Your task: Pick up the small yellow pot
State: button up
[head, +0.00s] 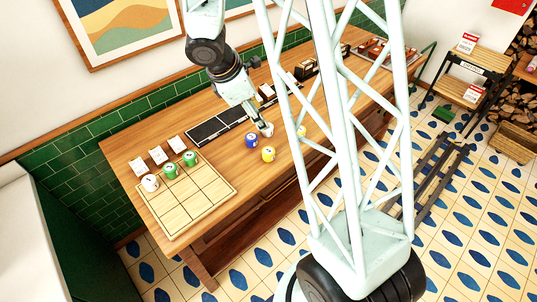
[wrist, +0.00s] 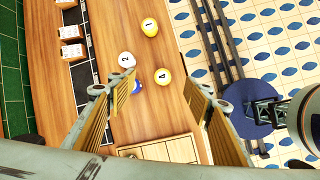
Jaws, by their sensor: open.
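Two yellow round pots stand on the wooden table. One, marked 4, shows in the wrist view (wrist: 163,76) and in the head view (head: 268,154). The other yellow pot, marked 1, is farther off in the wrist view (wrist: 149,29); in the head view it is partly behind my column (head: 301,131). The pot marked 4 looks slightly smaller, but I cannot be sure. My gripper (wrist: 156,96) is open and empty above the table, with the 4 pot showing between and beyond its fingers. In the head view my gripper (head: 259,119) hangs over the pots.
A white pot marked 2 (wrist: 126,59) and a blue pot (head: 251,140) stand close by; the blue one is partly behind a finger in the wrist view. A gridded wooden tray (head: 203,207) holds a white and two green pots. A black strip (head: 208,129) runs behind.

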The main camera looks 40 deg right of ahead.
aim_at(268, 151)
notch_tip(268, 151, down, 12)
jog(key=w+n, duration=0.1)
jog(key=n, duration=0.3)
jog(key=shift+w+d+f+g+y+p, duration=0.15)
jog(key=shift+w+d+g+y+p, duration=0.15)
jog(key=shift+y+p, duration=0.15)
jog(key=shift+f, duration=0.1)
jog(key=shift+b+x, duration=0.85)
jog(key=shift+x, duration=3.35)
jog(key=shift+d, duration=0.1)
jog(key=shift+x, duration=2.6)
jog(key=shift+d, duration=0.1)
jog(key=c, duration=1)
